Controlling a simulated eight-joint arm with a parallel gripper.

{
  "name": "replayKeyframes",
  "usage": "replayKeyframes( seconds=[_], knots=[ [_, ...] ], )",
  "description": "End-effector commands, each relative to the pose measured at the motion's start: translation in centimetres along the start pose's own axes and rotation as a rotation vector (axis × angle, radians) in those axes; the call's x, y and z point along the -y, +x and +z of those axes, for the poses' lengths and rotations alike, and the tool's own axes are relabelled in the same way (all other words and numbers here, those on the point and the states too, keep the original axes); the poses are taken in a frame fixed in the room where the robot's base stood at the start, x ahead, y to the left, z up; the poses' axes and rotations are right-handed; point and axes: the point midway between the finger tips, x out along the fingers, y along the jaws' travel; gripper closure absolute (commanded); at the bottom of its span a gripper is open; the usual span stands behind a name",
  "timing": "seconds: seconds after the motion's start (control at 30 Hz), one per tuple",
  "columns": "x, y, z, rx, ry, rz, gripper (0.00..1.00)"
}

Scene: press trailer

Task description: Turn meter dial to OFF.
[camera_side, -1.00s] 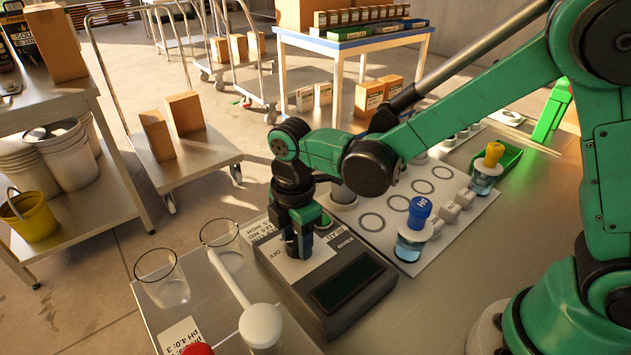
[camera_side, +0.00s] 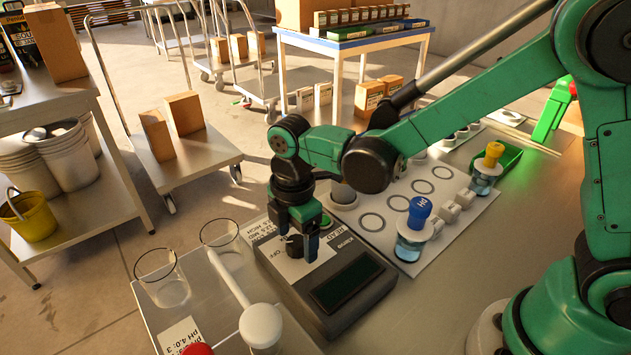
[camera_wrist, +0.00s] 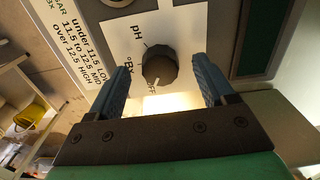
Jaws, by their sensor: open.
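The meter (camera_side: 328,272) is a grey box with a dark display, on the bench in the side view. Its dial (camera_wrist: 160,66) is a black round knob on a white plate in the wrist view. The labels pH, °Bx and OFF run around its left and lower side. A pale mark shows at the knob's lower edge beside OFF; I cannot tell if it is the pointer or a printed tick. My gripper (camera_side: 298,248) is open, with the dial between its fingers in the side view. The wrist view shows a gap on both sides of the knob.
Two glass beakers (camera_side: 161,278) and a white ladle-like tool (camera_side: 234,283) stand left of the meter. A round green button (camera_side: 325,221) is close behind my gripper.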

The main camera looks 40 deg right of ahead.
Motion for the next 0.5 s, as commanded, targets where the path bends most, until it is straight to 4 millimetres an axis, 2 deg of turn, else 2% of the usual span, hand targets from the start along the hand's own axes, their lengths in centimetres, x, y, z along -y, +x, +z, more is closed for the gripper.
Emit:
replayKeyframes(
  seconds=[0.3, 0.5],
  knots=[
    [0.0, -4.1, 0.0, 0.000, 0.000, 0.000, 0.25],
    [0.0, -5.2, 0.0, 0.000, 0.000, 0.000, 0.25]
  ],
)
